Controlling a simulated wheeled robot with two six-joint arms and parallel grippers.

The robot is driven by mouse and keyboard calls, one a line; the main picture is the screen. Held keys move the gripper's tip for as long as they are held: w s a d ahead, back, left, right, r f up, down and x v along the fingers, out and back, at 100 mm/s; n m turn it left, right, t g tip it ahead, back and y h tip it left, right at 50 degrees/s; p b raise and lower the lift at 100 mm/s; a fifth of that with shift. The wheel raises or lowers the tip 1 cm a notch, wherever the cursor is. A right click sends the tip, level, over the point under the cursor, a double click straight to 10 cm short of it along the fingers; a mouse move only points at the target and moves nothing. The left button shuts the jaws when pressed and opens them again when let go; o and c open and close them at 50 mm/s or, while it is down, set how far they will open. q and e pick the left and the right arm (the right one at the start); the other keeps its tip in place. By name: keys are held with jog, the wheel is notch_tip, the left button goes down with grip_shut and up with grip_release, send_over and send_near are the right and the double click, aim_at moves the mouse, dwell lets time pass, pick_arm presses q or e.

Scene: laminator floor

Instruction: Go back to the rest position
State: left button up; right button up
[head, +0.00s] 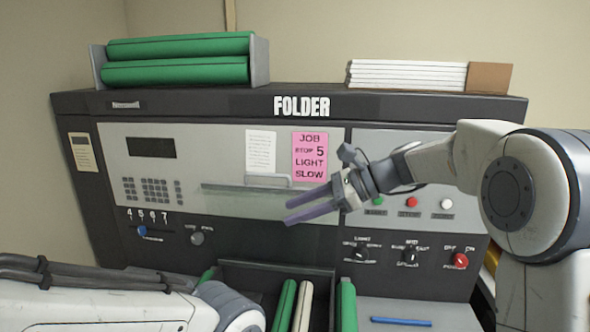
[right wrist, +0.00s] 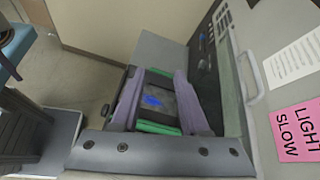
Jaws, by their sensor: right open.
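My right arm comes in from the right in the head view. My right gripper (head: 288,213) is open and empty, with its two purple fingers pointing left in front of the panel of the folder machine (head: 225,103). In the right wrist view the fingers (right wrist: 159,78) are apart, with nothing held between them. Behind them lie a dark tray with green rollers and a blue mark, lower down. My left arm shows only as a white link at the lower left of the head view; its gripper is out of view.
A pink job card (head: 309,157) and a white sheet (head: 261,150) are on the panel, above a handle (head: 268,181). Knobs and buttons line the front. Green rolls (head: 178,72) and white stacked bars (head: 408,75) lie on top. More rolls (head: 286,305) stand below.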

jog(key=s+a+f+n+g+h+b, duration=0.1)
jog(key=s+a+f+n+g+h, duration=0.15)
jog(key=s+f+n, duration=0.45)
jog(key=s+a+f+n+g+h+b, duration=0.1)
jog(key=s+a+f+n+h+b, duration=0.2)
jog(key=s, duration=0.6)
jog(key=s+d+f+n+h, duration=0.2)
jog(key=s+d+f+n, duration=0.2)
jog(key=s+f+n, duration=0.2)
jog(key=s+d+f+n+t+h+b, duration=0.1)
jog(key=s+d+f+n+h, duration=0.2)
jog(key=s+d+f+n, duration=0.2)
jog(key=s+f+n, duration=0.2)
jog(key=s+n, duration=0.1)
jog(key=shift+s+d+h, duration=0.15)
jog(key=shift+h, duration=0.2)
jog(key=shift+t, duration=0.25)
